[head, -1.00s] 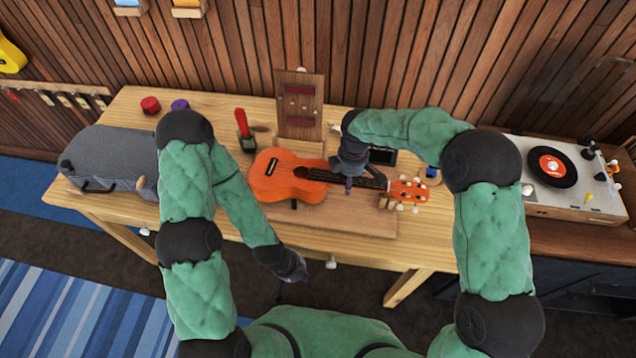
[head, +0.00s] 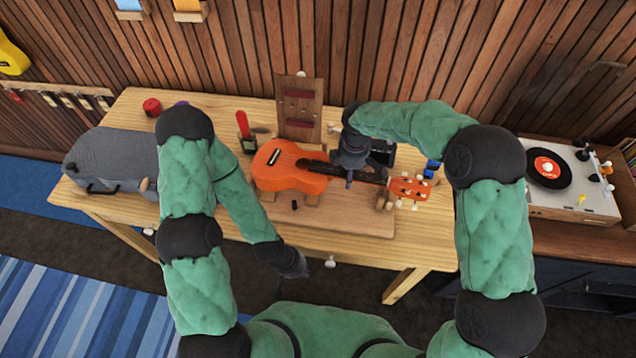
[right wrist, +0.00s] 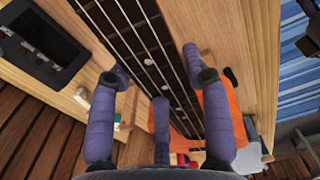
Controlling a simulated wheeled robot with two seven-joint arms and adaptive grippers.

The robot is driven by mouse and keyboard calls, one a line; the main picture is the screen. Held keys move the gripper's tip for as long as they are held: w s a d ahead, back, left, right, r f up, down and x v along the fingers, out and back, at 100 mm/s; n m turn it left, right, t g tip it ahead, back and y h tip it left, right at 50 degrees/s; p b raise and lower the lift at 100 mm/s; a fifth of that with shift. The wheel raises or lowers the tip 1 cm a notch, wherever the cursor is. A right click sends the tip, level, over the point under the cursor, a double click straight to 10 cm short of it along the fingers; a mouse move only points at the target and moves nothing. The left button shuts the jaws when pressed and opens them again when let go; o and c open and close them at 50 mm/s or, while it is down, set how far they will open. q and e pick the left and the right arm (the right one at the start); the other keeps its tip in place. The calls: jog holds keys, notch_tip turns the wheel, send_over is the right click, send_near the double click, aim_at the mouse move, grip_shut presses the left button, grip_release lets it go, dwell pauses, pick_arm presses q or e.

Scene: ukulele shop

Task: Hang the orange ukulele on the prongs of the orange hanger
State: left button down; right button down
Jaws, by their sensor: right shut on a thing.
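The orange ukulele (head: 290,170) is level above a wooden cradle board (head: 340,220) on the workbench, its body to the left and headstock (head: 408,187) to the right. My right gripper (head: 350,172) is shut on its neck from above. In the right wrist view, the fingers (right wrist: 158,115) sit on both sides of the strings and fretboard (right wrist: 150,60). An orange piece on a wooden mount (head: 188,8), probably the orange hanger, is on the wall at the top left; its upper part is cut off. My left gripper (head: 295,265) hangs before the bench's front edge, its jaw opening unclear.
A grey case (head: 110,160) stands on the bench's left end. An upright wooden panel (head: 300,108) stands behind the ukulele, with a red-handled tool (head: 243,125) beside it. A blue-tagged mount (head: 128,6) is left of the orange one. A turntable (head: 560,175) is at right.

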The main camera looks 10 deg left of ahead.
jog(key=shift+r+p, duration=0.35)
jog(key=shift+r, duration=0.25)
jog(key=shift+r+p, duration=1.8)
jog(key=shift+r, duration=0.75)
jog(key=shift+f, duration=0.1)
